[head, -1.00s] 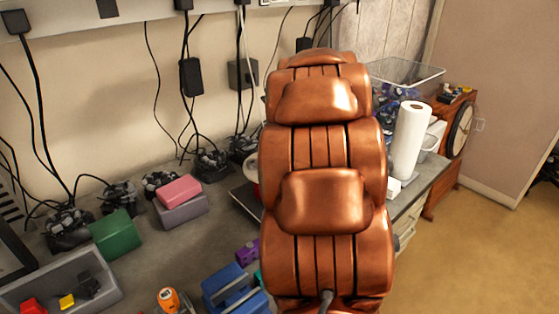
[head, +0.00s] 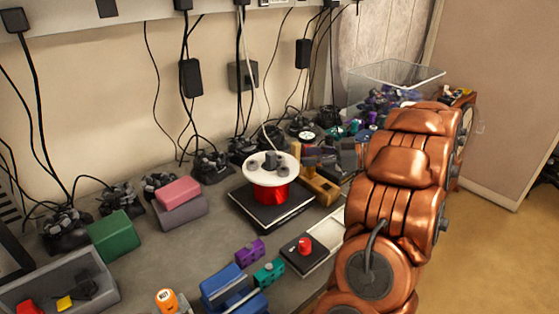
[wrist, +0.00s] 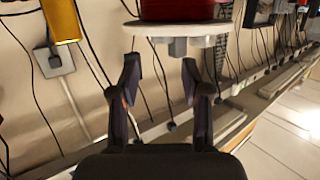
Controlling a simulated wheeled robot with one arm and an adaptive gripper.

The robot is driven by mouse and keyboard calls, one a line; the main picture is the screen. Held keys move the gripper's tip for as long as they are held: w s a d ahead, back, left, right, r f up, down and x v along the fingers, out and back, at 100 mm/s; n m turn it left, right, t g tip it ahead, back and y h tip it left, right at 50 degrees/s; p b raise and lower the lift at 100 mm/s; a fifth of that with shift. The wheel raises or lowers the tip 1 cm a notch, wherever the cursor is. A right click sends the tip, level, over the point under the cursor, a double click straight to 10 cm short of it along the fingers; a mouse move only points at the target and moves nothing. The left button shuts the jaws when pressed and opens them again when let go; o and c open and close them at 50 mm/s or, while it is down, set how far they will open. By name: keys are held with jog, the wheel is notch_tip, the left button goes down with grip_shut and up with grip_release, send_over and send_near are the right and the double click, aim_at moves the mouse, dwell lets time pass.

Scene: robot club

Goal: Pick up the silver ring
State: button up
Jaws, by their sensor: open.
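I cannot make out a silver ring in either view; small grey pieces (head: 271,160) sit on the white disc (head: 285,174) of a red spool (head: 271,192), but their shape is unclear. The spool stands upright on a black square plate on the bench. In the wrist view, which appears upside down, the white disc (wrist: 176,28) and its grey pieces (wrist: 178,47) show just beyond my gripper (wrist: 159,72). My gripper is open, with nothing between its two dark fingers. In the head view my copper arm is at the right, and my gripper does not show there.
A clear bin (head: 396,76) of parts stands at the back right. Hanging cables and several small devices line the wall. Pink (head: 179,192) and green (head: 115,235) blocks, a grey tray (head: 60,283), blue blocks and a red-button box (head: 304,252) occupy the bench.

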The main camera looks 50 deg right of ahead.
aim_at(279, 157)
jog(key=p+x, duration=0.1)
jog(key=x, duration=0.2)
jog(key=p+x, duration=0.1)
jog(key=x, duration=0.2)
jog(key=shift+s+a+r, duration=0.1)
jog(key=shift+s+a, duration=0.05)
jog(key=shift+a, duration=0.05)
jog(key=shift+w+a+f, duration=0.3)
jog(key=shift+w+f, duration=0.05)
jog(key=shift+w, duration=0.35)
grip_shut()
jog(key=shift+r, duration=0.15)
